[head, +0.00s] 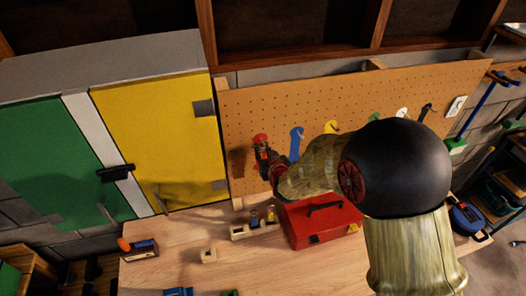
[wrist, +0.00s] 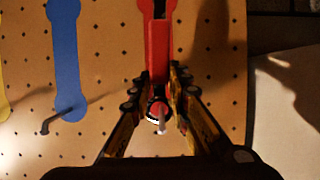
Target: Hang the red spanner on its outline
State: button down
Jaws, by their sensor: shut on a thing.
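My gripper (head: 262,152) is at the left part of the pegboard (head: 330,105), close to its face. In the wrist view its two fingers (wrist: 158,95) are shut on the red spanner (wrist: 157,62), which lies lengthwise between them. The spanner's ring end (wrist: 157,108) shows a pale peg tip at its opening; I cannot tell whether the ring is around the peg or just in front of it. Red shows at the board above my gripper in the head view, but I cannot separate spanner from red outline there.
A blue outline (wrist: 65,50) with a dark peg (wrist: 58,118) is beside the spanner. A yellow outline (head: 331,127) is further along. A red toolbox (head: 320,226) stands on the workbench (head: 190,240) below my arm. A yellow cabinet door (head: 160,130) is at the left.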

dwell(0.3)
jog(key=c, duration=1.6)
grip_release()
